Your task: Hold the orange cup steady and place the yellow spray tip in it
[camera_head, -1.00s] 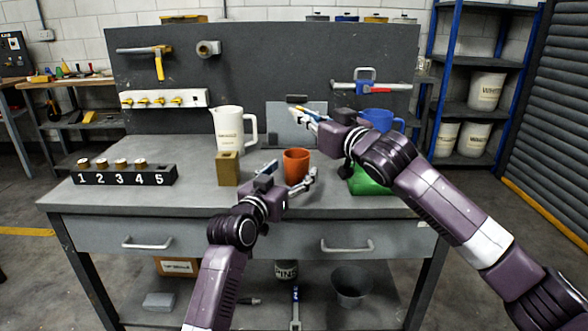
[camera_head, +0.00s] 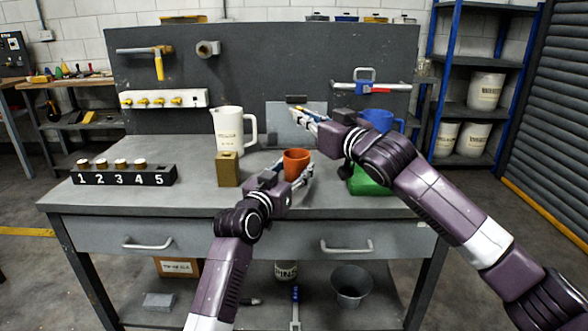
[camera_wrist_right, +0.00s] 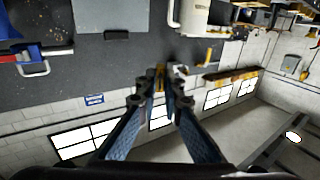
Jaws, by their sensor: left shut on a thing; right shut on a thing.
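The orange cup (camera_head: 296,158) stands near the middle of the workbench, tilted slightly. My left gripper (camera_head: 299,175) is shut on the cup from the front; one finger shows along its right side and the other is mostly hidden. My right gripper (camera_head: 304,116) is shut on the small yellow spray tip (camera_head: 297,109) and holds it above and behind the cup's rim, clear of it. In the right wrist view, the fingers (camera_wrist_right: 166,86) meet around the spray tip (camera_wrist_right: 160,73), of which only a little shows.
A white pitcher (camera_head: 229,130) and a brown block (camera_head: 228,170) stand left of the cup. A numbered black rack (camera_head: 125,178) is farther left.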

